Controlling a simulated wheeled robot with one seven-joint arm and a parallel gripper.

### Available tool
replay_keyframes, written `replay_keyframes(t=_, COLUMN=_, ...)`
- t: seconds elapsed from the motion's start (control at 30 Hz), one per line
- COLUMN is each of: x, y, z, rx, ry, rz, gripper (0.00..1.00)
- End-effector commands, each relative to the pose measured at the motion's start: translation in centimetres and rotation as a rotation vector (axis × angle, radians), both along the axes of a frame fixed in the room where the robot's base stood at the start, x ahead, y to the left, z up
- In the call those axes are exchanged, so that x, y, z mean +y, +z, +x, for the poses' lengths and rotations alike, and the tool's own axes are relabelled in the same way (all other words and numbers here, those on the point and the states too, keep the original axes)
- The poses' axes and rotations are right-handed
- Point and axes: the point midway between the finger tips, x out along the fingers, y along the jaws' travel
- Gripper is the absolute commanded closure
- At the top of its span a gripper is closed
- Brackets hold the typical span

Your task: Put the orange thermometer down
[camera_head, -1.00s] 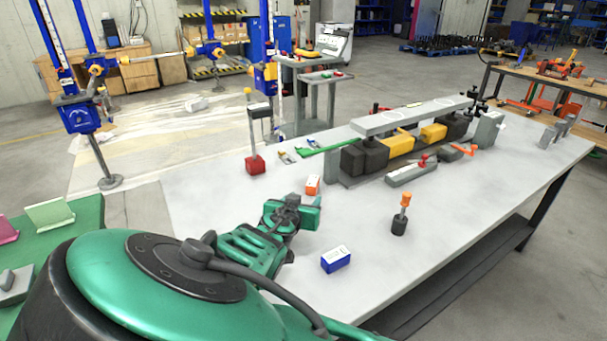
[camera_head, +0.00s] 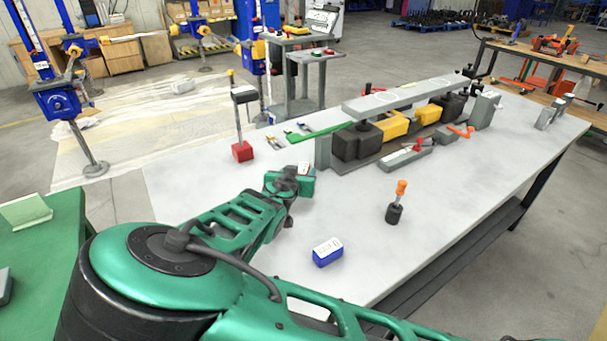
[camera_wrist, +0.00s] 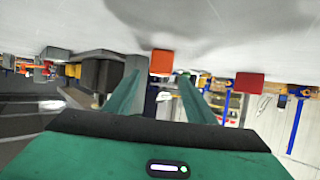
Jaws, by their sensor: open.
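A slim upright piece with an orange top (camera_head: 401,188), which I take for the orange thermometer, stands in a small black holder (camera_head: 394,213) on the table's near right part. My gripper (camera_wrist: 159,76) is open and empty in the wrist view, its two green fingers apart. In the head view my gripper (camera_head: 292,184) is low over the table, well left of the orange-topped piece and not touching it. Its fingertips are hidden there. An orange block (camera_wrist: 162,61) shows beyond and between the fingers; in the head view it (camera_head: 305,167) is mostly hidden behind my gripper.
A blue box (camera_head: 327,252) lies near the table's front edge. A red block with a post (camera_head: 242,151) stands at the left. A grey bar (camera_head: 405,95) over black and yellow blocks fills the back. The white table (camera_head: 350,200) is clear around the orange-topped piece.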

Motion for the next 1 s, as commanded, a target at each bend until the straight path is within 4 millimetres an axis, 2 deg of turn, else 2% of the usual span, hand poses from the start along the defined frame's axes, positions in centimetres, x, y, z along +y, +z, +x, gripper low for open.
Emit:
replay_keyframes(t=0.2, x=-0.5, y=-0.9, z=2.4, rx=-0.002, ry=-0.001, rz=-0.002, gripper=0.50)
replay_keyframes(t=0.53, x=-0.6, y=-1.1, z=2.9, rx=0.000, ry=-0.001, rz=0.001, gripper=0.50)
replay_keyframes(t=0.57, x=-0.6, y=-1.1, z=2.9, rx=0.000, ry=-0.001, rz=0.001, gripper=0.55)
replay_keyframes(t=0.73, x=-0.6, y=-1.1, z=2.9, rx=0.000, ry=-0.001, rz=0.001, gripper=0.95)
replay_keyframes(t=0.8, x=-0.6, y=-1.1, z=2.9, rx=-0.001, ry=-0.001, rz=0.000, gripper=1.00)
replay_keyframes(t=1.0, x=-0.7, y=-1.1, z=2.9, rx=-0.001, ry=-0.001, rz=0.000, gripper=1.00)
